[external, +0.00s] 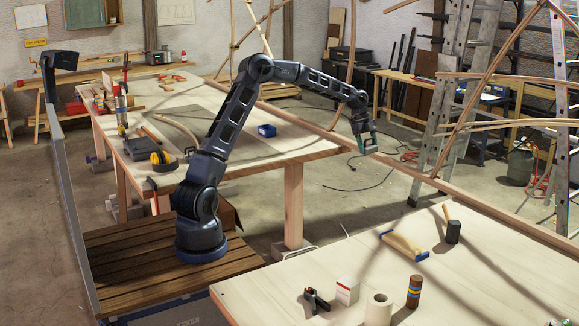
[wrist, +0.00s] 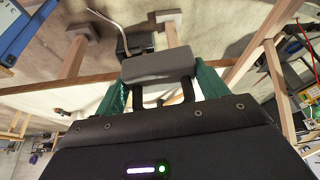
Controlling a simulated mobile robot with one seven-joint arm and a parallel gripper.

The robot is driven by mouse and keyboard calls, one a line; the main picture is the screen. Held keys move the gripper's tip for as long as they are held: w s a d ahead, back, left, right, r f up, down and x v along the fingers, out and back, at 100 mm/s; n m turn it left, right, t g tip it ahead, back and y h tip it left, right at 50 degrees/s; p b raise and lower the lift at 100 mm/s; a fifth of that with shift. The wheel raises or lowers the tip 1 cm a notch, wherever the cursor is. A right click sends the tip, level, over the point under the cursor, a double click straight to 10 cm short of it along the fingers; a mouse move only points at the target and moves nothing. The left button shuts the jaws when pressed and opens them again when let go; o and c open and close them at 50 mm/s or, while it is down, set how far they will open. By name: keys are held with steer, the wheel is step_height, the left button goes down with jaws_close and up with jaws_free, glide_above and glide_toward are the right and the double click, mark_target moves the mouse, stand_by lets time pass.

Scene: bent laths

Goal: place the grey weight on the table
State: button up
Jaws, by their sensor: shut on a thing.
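My gripper (external: 367,143) hangs in the air in the external view, beyond the right end of the rear table (external: 225,108). In the wrist view its green fingers (wrist: 160,84) are shut on a grey block, the grey weight (wrist: 158,65). The weight is too small to make out clearly in the external view. A second pale table (external: 290,258) stands at the front right, apart from the gripper.
On the front table are a black clamp (external: 316,300), a white box (external: 346,291), a roll (external: 379,310), a brown cylinder (external: 414,291), a float (external: 404,245) and a mallet (external: 453,230). Long wooden laths and a ladder (external: 455,110) stand right of the gripper.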

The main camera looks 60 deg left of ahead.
steer(key=s+a, duration=0.6)
steer(key=a, duration=0.8)
steer(key=s+a+m, duration=0.1)
steer(key=s+a, duration=0.4)
steer(key=a, duration=1)
steer(key=s+a, duration=0.6)
steer(key=a, duration=0.8)
steer(key=s+a+r, duration=0.1)
steer(key=s+a, duration=0.8)
steer(key=s, duration=0.3)
steer(key=s+a, duration=0.8)
steer(key=s, duration=0.5)
steer(key=s+a+r, duration=0.1)
steer(key=s+a, duration=0.8)
steer(key=s, duration=0.3)
steer(key=shift+m+g, duration=0.3)
steer(key=shift+m, duration=0.1)
steer(key=f, duration=2)
steer(key=shift+w+d+f, duration=0.1)
steer(key=shift+d+f, duration=0.1)
steer(key=o, duration=1.6)
steer(key=shift+f, duration=0.15)
steer(key=shift+c, duration=0.2)
